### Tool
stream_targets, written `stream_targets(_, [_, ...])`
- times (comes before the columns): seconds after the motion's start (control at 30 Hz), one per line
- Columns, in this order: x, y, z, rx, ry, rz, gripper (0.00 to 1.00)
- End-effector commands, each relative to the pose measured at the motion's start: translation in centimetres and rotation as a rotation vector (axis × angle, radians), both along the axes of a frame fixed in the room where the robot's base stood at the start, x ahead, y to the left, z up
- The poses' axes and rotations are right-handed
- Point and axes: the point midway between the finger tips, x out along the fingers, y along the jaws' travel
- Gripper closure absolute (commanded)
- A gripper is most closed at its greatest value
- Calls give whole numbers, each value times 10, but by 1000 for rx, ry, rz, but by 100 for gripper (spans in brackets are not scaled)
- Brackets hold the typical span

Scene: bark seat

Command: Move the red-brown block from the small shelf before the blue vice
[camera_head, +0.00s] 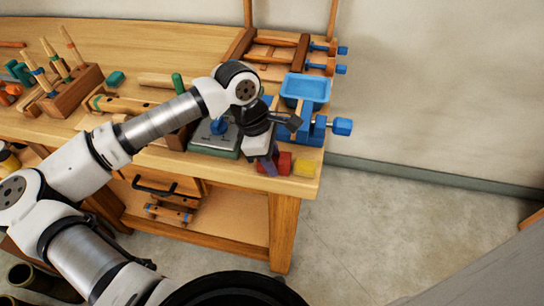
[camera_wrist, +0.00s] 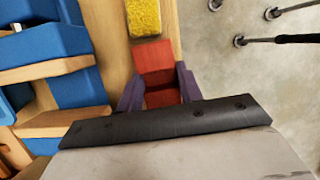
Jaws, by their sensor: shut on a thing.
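The red-brown block (camera_head: 284,163) is at the front right corner of the workbench, in front of the blue vice (camera_head: 320,128). My gripper (camera_head: 269,166) points down there, shut on the block. In the wrist view the block (camera_wrist: 154,62) shows between the two purple fingers of my gripper (camera_wrist: 160,90), its near part partly hidden by the hand. The vice (camera_wrist: 60,90) lies to the left in that view. Whether the block touches the bench top is hard to tell. I cannot make out the small shelf for certain.
A yellow block (camera_head: 304,167) lies close beside the red-brown one, and shows just beyond it in the wrist view (camera_wrist: 143,18). A blue tray (camera_head: 306,88) sits behind the vice. A grey-green box (camera_head: 214,140) stands left of my gripper. The bench edge and open floor are close by.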

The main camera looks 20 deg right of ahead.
Motion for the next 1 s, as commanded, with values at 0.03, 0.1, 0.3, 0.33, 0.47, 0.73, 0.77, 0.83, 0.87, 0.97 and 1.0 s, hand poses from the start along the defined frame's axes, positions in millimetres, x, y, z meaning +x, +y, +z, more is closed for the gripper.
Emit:
stream_targets(0.03, [0, 0, -1, 0, 0, 0, 87])
stream_targets(0.1, [0, 0, -2, 0, -1, 0, 87])
stream_targets(0.3, [0, 0, -4, 0, -1, 0, 87])
stream_targets(0.33, [0, 0, -5, 0, -1, 0, 87])
stream_targets(0.47, [0, 0, -6, 0, -1, 0, 87])
stream_targets(0.73, [0, 0, -6, 0, -1, 0, 46])
stream_targets(0.77, [0, 0, -6, 0, -1, 0, 42])
stream_targets(0.83, [0, 0, -6, 0, 0, 0, 38])
stream_targets(0.87, [0, 0, -6, 0, 0, 0, 38])
stream_targets(0.97, [0, 0, -6, 0, 0, 0, 38])
stream_targets(1.0, [0, 0, -6, 0, 0, 0, 36])
